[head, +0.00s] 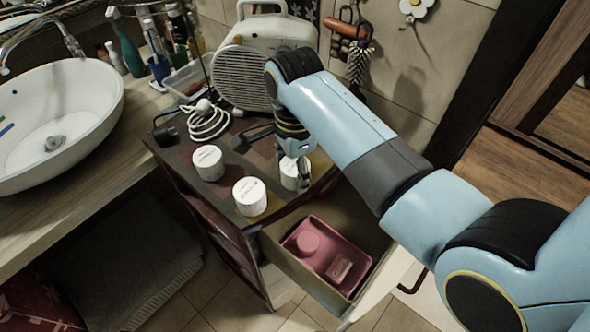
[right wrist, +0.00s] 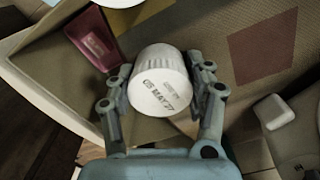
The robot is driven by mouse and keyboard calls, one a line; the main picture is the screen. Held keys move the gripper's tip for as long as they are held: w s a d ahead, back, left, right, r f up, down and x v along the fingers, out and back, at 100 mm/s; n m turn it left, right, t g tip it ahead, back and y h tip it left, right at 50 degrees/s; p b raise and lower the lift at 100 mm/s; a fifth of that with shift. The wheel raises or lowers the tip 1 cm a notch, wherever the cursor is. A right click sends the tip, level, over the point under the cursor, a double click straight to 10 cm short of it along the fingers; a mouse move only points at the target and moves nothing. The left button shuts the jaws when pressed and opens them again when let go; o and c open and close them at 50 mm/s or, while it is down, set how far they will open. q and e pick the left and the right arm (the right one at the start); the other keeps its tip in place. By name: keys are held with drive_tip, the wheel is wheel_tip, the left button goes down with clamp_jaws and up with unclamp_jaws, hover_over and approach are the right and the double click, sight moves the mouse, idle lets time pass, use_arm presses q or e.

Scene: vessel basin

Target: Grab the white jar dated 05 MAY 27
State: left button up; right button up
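The white jar dated 05 MAY 27 (right wrist: 160,92) sits between the fingers of my right gripper (right wrist: 160,72) in the right wrist view, its date readable on the flat end. A finger lies against each side of it. In the head view my right gripper (head: 296,165) is over this jar (head: 288,172), which is partly hidden, at the cabinet's right side. I cannot tell whether it rests on the top or is lifted. Two similar white jars, one at the back left (head: 208,162) and one in front (head: 250,196), stand apart from it. My left gripper is not in view.
The dark cabinet top (head: 228,218) also holds a coiled white cable (head: 207,122) and a white fan heater (head: 240,75). Below, an open drawer (head: 292,268) contains a pink tray (head: 325,236). A basin (head: 60,110) is at the left.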

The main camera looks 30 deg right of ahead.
drive_tip(key=c, duration=0.5)
drive_tip(key=shift+c, duration=0.2)
drive_tip(key=shift+r, duration=0.1)
